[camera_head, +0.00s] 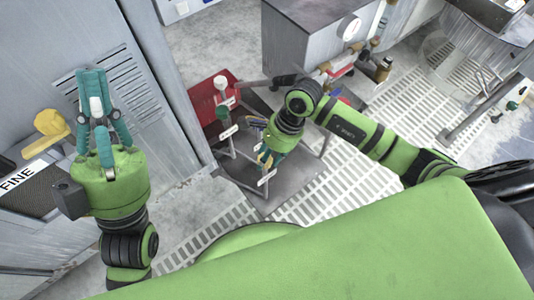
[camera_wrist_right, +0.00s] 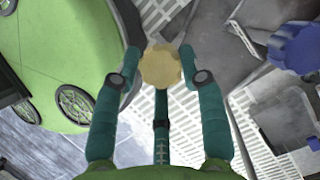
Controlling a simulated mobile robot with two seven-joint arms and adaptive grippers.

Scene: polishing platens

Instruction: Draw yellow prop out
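A yellow prop (camera_wrist_right: 161,66) with a round, uneven end shows between the fingertips of my right gripper (camera_wrist_right: 160,58) in the right wrist view. The fingers press in at both its sides, and a third finger lies below it. In the head view my right gripper (camera_head: 268,152) is low over the dark stand, with a bit of yellow at its fingers; the arm hides much of it. My left gripper (camera_head: 92,78) is raised at the left, empty, its fingers apart and pointing up the picture.
A yellow piece (camera_head: 50,126) lies by a "FINE" label (camera_head: 20,178) at the left. A red tray (camera_head: 212,98) and a dark stand (camera_head: 240,170) with small white tags are close to my right gripper. A blue round thing (camera_wrist_right: 296,46) is to its right. Grey cabinets stand behind.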

